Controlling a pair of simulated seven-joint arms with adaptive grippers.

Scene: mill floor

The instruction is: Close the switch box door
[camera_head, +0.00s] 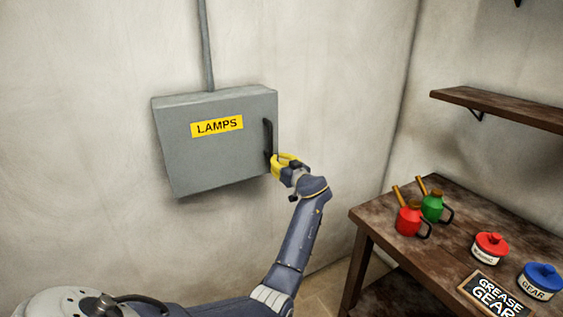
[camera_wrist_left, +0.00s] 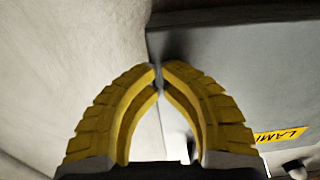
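The grey switch box (camera_head: 215,97) hangs on the wall in the head view, and its door (camera_head: 208,155) bears a yellow LAMPS label (camera_head: 217,126). The door looks flush or nearly flush with the box; I see no clear gap. A black handle (camera_head: 267,139) stands upright near the door's right edge. My left gripper (camera_head: 277,162) is at the handle's lower end, by the door's right edge. In the left wrist view its yellow fingertips (camera_wrist_left: 160,70) come together with nothing visible between them, and the door face (camera_wrist_left: 245,70) lies behind. My right gripper is not in view.
A wooden table (camera_head: 365,215) stands at the right with a red oil can (camera_head: 408,221), a green oil can (camera_head: 432,207), red and blue lidded tins and a GREASE GEAR sign (camera_head: 494,296). A wall shelf (camera_head: 500,106) is above. A conduit (camera_head: 206,45) runs up from the box.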

